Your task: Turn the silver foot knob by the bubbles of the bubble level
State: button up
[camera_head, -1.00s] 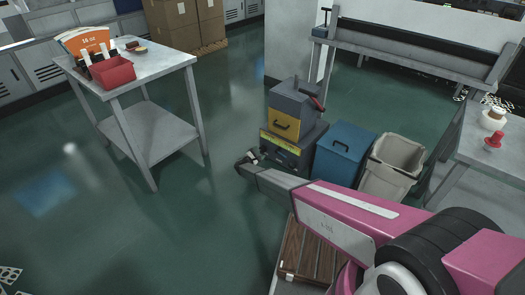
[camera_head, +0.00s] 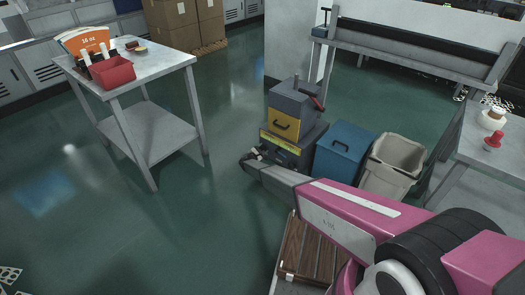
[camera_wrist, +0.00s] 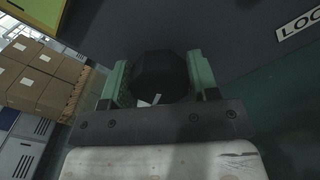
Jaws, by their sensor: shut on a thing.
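My gripper (camera_wrist: 158,78) is shut on a dark round knob (camera_wrist: 158,72) in the wrist view, with one green finger on each side. The knob looks nearly black here, with a small pale mark at its lower edge; I cannot make out a silver colour. In the head view my gripper (camera_head: 250,160) is at the lower left of the machine's dark base (camera_head: 290,154), and the knob cannot be made out there. A yellow strip (camera_head: 283,143) runs along the base's front. I cannot make out the bubble level or its bubbles in either view.
The yellow and grey machine body (camera_head: 285,125) stands on the base. A blue bin (camera_head: 340,152) and a beige bin (camera_head: 393,163) stand to its right. A wooden slatted pallet (camera_head: 306,250) lies below my arm. The floor to the left is clear up to a metal table (camera_head: 160,62).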

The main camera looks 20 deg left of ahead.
jog(key=shift+n, duration=0.7)
jog(key=o, duration=0.9)
jog(key=shift+s, duration=0.1)
jog(key=v, duration=1)
jog(key=shift+s+a, duration=0.15)
jog(key=shift+s, duration=0.15)
